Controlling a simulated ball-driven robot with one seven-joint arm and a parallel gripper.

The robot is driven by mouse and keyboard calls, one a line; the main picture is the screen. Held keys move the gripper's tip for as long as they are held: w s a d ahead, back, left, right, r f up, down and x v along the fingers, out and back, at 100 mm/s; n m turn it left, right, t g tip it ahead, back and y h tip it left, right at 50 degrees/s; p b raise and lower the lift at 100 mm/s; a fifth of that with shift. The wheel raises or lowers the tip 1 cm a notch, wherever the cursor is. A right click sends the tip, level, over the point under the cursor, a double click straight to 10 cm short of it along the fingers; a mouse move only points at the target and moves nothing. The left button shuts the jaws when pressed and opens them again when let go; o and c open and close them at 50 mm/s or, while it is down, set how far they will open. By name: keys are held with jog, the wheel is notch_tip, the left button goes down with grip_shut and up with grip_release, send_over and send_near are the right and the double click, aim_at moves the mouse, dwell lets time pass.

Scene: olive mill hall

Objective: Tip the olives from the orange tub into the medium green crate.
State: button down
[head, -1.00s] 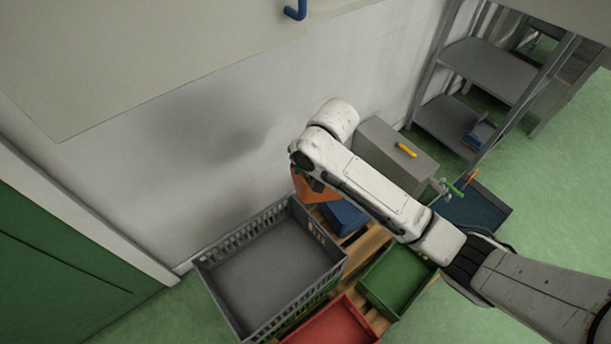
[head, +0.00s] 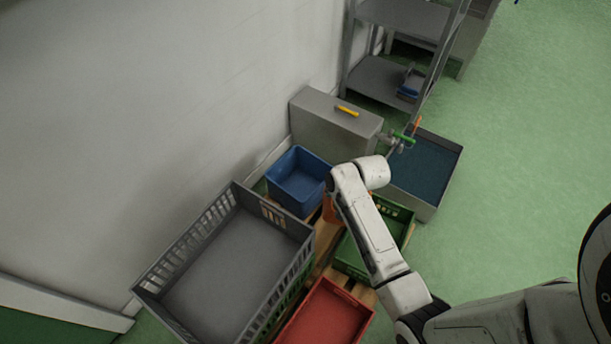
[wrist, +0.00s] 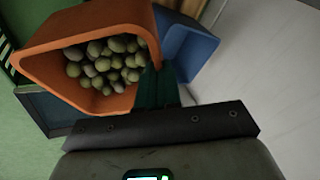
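The orange tub (wrist: 88,22) fills the upper left of the wrist view, with many green olives (wrist: 105,66) inside it. My gripper (wrist: 157,88) is shut on the tub's near wall, its dark green fingers at the rim. In the head view only a strip of the tub (head: 331,209) shows, as my arm hides the rest along with the gripper. The tub is held up between the blue crate and the medium green crate (head: 408,216). That crate stands right of the tub, partly covered by my arm; its visible floor looks empty.
A blue crate (head: 299,166), a red crate (head: 328,318) and a large grey crate (head: 181,251) stand close around. Behind are a grey box (head: 309,111) with a yellow handle, a tray with a dark blue inside (head: 457,160) and a shelf (head: 383,78). Green floor is free at right.

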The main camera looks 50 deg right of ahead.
jog(key=shift+m, duration=0.4)
jog(key=s+f, duration=0.1)
jog(key=s+d+f, duration=0.1)
jog(key=s, duration=0.1)
jog(key=s+f+b, duration=0.1)
jog(key=f, duration=0.1)
jog(key=shift+s+d, duration=0.25)
jog(key=shift+s, duration=0.1)
notch_tip(320, 180, down, 4)
jog(key=b, duration=0.5)
jog(key=s+r+t+b, duration=0.1)
jog(key=s+d+r+t+y+b, duration=0.1)
jog(key=t+b, duration=0.1)
jog(key=shift+d+m, duration=0.15)
jog(key=shift+m, duration=0.15)
jog(key=s+t+b, duration=0.1)
jog(key=s+d+r+t+y+b, duration=0.1)
jog(key=b, duration=0.1)
jog(key=s+d+f+m+t+y+b, duration=0.2)
jog(key=s+d+t+b, duration=0.4)
jog(key=s+t+b, duration=0.3)
jog(key=shift+s+f+m+t+y, duration=0.3)
jog(key=shift+s+m+t+y, duration=0.1)
jog(key=shift+s+m+y, duration=0.25)
jog(key=shift+d, duration=0.15)
dwell(1.4)
